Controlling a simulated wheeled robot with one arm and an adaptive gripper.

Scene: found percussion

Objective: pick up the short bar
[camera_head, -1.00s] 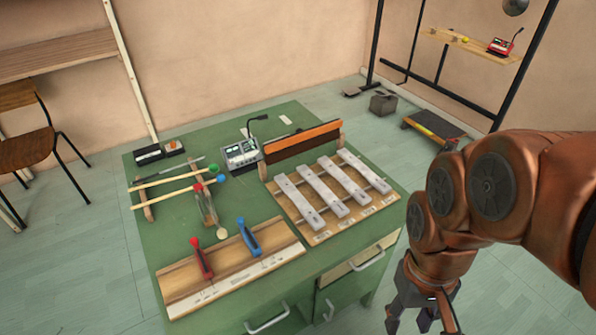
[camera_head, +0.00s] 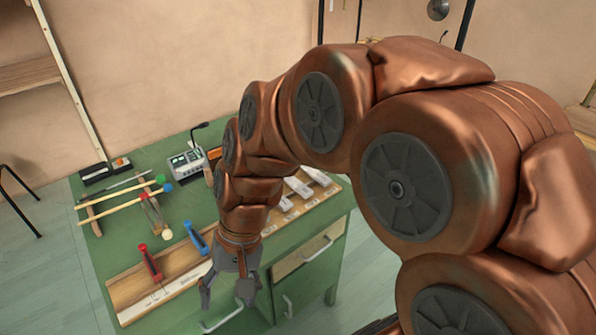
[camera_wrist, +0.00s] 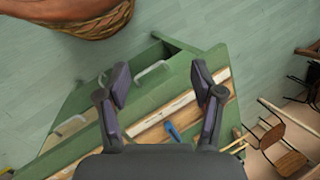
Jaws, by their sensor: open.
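Pale metal bars lie side by side on a wooden board (camera_head: 334,188) at the right of the green bench. The rightmost bar (camera_head: 316,176) looks like the short one; its far end shows beside my arm. Another bar (camera_head: 299,187) lies to its left, and my arm hides the rest of the row. My gripper (camera_head: 228,290) is open and empty, pointing down by the bench's front edge, left of and nearer than the bars. In the wrist view, my gripper (camera_wrist: 160,80) has its fingers spread, with no bar recognisable between them.
A wooden rack (camera_head: 180,262) holds a red-handled tool (camera_head: 150,262) and a blue-handled tool (camera_head: 197,241). Drawer handles (camera_head: 222,318) stick out from the bench (camera_head: 330,262). A chair (camera_wrist: 280,140) shows in the wrist view.

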